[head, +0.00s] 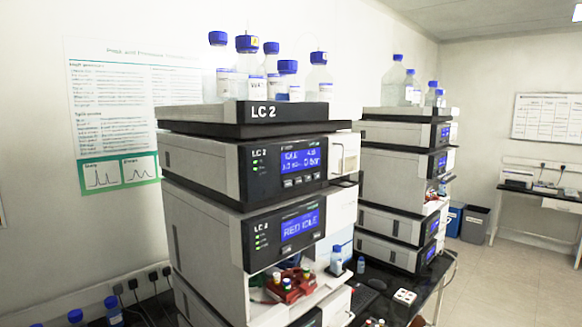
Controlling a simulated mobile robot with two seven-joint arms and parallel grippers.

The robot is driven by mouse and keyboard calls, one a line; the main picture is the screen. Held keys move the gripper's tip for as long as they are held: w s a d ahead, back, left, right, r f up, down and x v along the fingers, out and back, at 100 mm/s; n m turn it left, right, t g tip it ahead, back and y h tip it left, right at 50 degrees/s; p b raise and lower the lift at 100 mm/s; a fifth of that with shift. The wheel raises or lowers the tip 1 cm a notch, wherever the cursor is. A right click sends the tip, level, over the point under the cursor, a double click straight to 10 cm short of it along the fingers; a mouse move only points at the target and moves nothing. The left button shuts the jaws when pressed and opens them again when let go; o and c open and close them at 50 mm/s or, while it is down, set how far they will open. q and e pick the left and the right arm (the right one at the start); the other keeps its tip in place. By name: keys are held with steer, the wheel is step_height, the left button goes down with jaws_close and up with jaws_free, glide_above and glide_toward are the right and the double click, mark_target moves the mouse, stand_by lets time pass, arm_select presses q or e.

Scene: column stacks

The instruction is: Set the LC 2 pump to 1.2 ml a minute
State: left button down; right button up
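The LC 2 stack (205,240) stands in the middle of the head view, with LC 2 printed on its top tray (290,111). The upper module, labelled LC 2, has a lit blue display (302,160) that seems to read IDLE and 0 bar; its smaller figures are too small to read surely. A row of small buttons (298,181) sits below that display. The module beneath has a second blue display (300,225), also with a word like IDLE. Neither of my grippers is in view.
Blue-capped bottles (247,68) stand on the top tray. A red vial rack (288,284) sits in the open bay below. A second stack (385,185) stands behind to the right. Bins (474,223) and open floor (500,285) lie at the right.

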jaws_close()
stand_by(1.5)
